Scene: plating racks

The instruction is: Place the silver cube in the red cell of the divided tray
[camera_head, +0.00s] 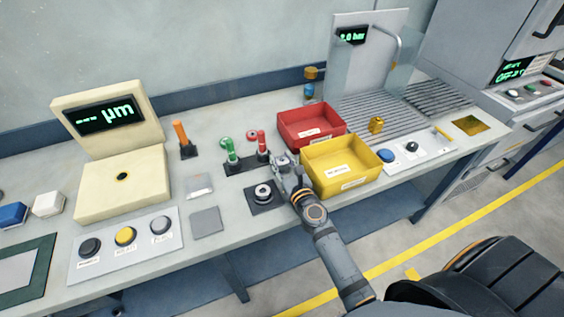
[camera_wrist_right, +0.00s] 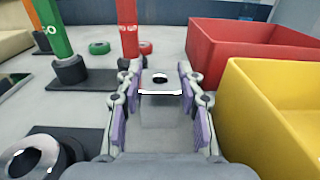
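The silver cube (camera_wrist_right: 160,112) has a dark round spot on top and sits between the two purple-padded fingers of my right gripper (camera_wrist_right: 160,95). In the head view my right gripper (camera_head: 284,163) is low over the bench, just left of the yellow cell and in front of the red cell. The divided tray has a red cell (camera_head: 311,121) at the back and a yellow cell (camera_head: 341,164) in front. Both also show in the wrist view, red (camera_wrist_right: 250,45) and yellow (camera_wrist_right: 270,110). My left gripper is not in view.
Green and red posts (camera_head: 231,150) stand on black bases left of the tray. A black plate with a metal ring (camera_head: 263,194) lies beside my right gripper.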

